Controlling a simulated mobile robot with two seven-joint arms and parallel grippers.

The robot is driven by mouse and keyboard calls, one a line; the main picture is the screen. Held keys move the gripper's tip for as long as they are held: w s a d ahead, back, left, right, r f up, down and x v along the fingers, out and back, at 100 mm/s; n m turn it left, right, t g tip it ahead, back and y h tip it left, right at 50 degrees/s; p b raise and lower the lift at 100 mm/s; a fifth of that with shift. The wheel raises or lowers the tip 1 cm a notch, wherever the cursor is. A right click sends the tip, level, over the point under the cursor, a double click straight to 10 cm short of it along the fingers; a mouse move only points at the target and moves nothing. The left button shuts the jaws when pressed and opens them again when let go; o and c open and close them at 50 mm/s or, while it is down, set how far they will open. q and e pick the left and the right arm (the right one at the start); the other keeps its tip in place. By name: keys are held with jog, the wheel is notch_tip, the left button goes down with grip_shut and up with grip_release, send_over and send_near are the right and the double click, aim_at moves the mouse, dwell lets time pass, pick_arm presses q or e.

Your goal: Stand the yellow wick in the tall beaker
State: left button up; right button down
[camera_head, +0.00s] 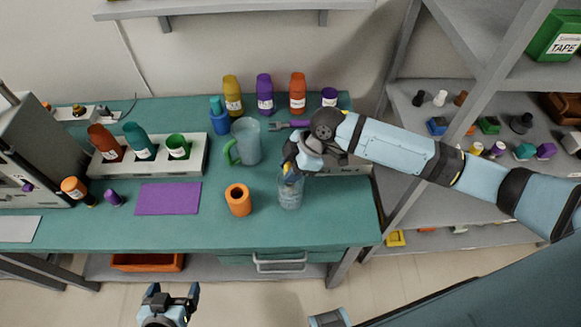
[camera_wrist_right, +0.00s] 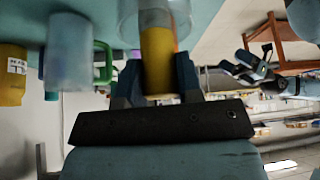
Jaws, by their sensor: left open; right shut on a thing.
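The yellow wick (camera_wrist_right: 158,62) is between the fingers of my right gripper (camera_wrist_right: 155,85) in the right wrist view. Its far end shows through the clear wall of the tall beaker (camera_wrist_right: 128,22) and appears to be inside its mouth. In the head view the tall beaker (camera_head: 290,194) stands upright near the front of the bench. My right gripper (camera_head: 292,167) is directly over its mouth and hides most of the wick. Whether the wick touches the beaker's bottom cannot be told. My left gripper (camera_head: 171,297) is open and empty in front of the bench.
An orange cup (camera_head: 238,199) stands left of the beaker. A clear jug (camera_head: 247,142) with a green handle is behind it. Several coloured bottles (camera_head: 264,93) line the back. A purple mat (camera_head: 168,198) and a white rack (camera_head: 180,160) lie further left on the teal bench (camera_head: 220,237).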

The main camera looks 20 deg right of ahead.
jog(key=shift+f, duration=0.1)
jog(key=shift+f, duration=0.5)
jog(key=c, duration=0.8)
grip_release()
jog(key=shift+r, duration=0.35)
jog(key=b+v, duration=0.1)
jog(key=v, duration=1.1)
jog(key=shift+r, duration=0.3)
jog(key=shift+a+f, duration=0.1)
